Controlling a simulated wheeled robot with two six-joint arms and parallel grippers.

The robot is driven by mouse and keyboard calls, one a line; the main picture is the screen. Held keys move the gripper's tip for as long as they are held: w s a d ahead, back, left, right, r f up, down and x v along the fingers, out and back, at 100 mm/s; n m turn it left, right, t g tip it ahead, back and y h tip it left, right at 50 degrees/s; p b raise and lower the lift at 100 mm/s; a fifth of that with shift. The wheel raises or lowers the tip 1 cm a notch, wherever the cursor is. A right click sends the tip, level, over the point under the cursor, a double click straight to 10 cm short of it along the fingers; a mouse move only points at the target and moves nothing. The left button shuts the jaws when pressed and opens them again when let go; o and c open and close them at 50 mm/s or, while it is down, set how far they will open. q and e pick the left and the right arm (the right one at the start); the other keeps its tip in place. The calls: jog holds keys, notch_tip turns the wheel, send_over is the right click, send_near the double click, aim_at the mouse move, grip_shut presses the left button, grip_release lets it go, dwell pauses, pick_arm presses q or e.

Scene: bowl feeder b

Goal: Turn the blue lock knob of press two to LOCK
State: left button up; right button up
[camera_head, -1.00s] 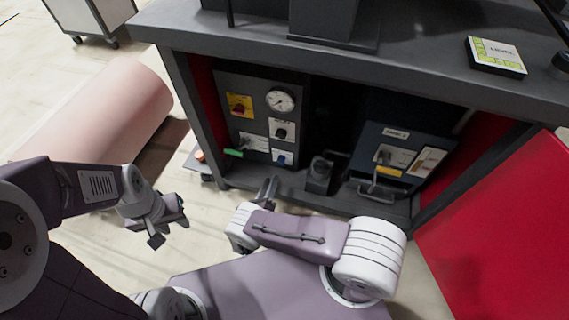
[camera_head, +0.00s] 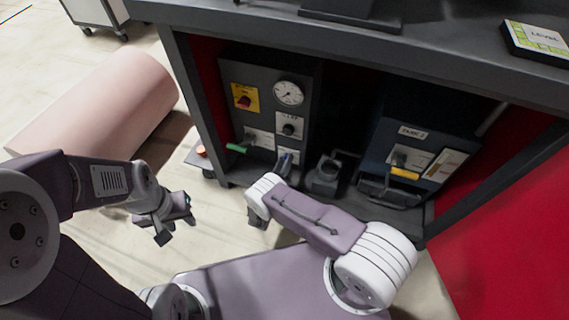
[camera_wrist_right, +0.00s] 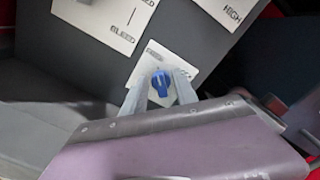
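The blue lock knob (camera_wrist_right: 161,83) sits on a white label plate (camera_wrist_right: 152,62) low on the grey panel, in the right wrist view. My right gripper (camera_wrist_right: 160,92) is open, with one finger to each side of the knob. The fingers look apart from the knob; I cannot tell whether they touch it. In the head view my right gripper (camera_head: 284,163) is at the lower label of the grey control panel (camera_head: 265,80) and largely covers the knob. My left gripper (camera_head: 175,226) is open and empty, away to the left over the floor.
The panel also carries a gauge (camera_head: 289,93), a red knob on yellow (camera_head: 244,97), a black knob (camera_head: 288,129) and a green handle (camera_head: 236,148). A blue-grey unit (camera_head: 380,135) stands right of it. The dark bench top (camera_head: 230,28) overhangs both.

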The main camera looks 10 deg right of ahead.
grip_shut()
jog(key=shift+m, duration=0.4)
jog(key=m, duration=0.4)
jog(key=shift+r+p, duration=0.1)
jog(key=shift+p, duration=0.2)
jog(key=m, duration=0.4)
jog(key=m+p, duration=0.1)
jog(key=m, duration=0.4)
jog(key=shift+s+d, duration=0.2)
jog(key=shift+m+p, duration=0.5)
jog(key=shift+m, duration=1.5)
jog(key=shift+d, duration=0.1)
